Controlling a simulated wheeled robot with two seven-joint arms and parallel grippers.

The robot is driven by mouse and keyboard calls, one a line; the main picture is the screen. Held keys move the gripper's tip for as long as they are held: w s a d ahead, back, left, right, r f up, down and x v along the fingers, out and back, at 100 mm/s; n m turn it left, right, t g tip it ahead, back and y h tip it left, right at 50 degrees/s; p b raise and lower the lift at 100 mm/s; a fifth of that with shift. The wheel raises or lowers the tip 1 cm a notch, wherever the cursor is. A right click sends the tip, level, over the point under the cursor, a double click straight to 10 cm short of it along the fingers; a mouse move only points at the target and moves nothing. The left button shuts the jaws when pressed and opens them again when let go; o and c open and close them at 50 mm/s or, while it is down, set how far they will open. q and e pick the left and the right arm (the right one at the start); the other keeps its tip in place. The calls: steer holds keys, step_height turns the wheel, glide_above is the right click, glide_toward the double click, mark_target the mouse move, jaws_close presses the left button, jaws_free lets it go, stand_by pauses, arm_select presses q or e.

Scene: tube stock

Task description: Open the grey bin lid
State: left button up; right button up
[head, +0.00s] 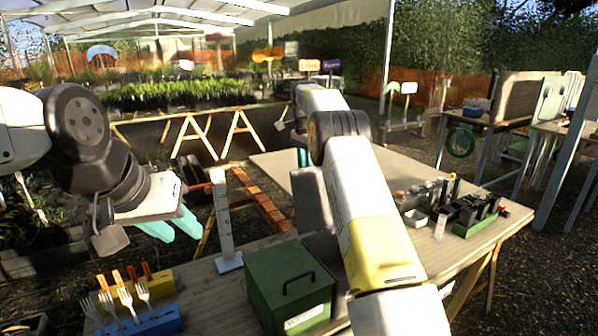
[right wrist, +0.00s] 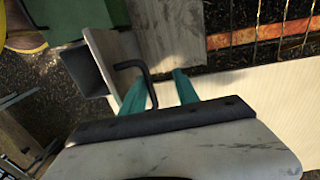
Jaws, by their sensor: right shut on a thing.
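The grey bin's lid (head: 309,203) stands raised as a grey panel behind the green box in the head view. In the right wrist view the pale lid (right wrist: 108,55) is tilted up beside the dark bin opening (right wrist: 85,72). Its black bent handle (right wrist: 130,66) reaches between the teal fingers of my right gripper (right wrist: 160,95), which is shut on it. My right arm hides much of the bin in the head view. My left gripper (head: 170,226) hangs over the left side, away from the bin; its teal fingers look apart and empty.
A closed green box (head: 290,290) with a black handle stands in front of the bin. A white upright gauge (head: 226,225) and a blue fork rack (head: 150,322) are to the left. Small pots and a green tray (head: 475,225) stand right. The bench's far part is clear.

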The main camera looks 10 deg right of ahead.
steer(key=shift+d+r, duration=0.1)
steer(key=shift+r, duration=0.05)
steer(key=s+a+r, duration=0.1)
steer(key=s+r, duration=0.1)
steer(key=s, duration=0.6)
steer(key=s+a+r, duration=0.2)
steer(key=s, duration=0.5)
steer(key=shift+s+r, duration=0.35)
steer(key=shift+s, duration=0.05)
stand_by(0.4)
steer(key=shift+d, duration=0.1)
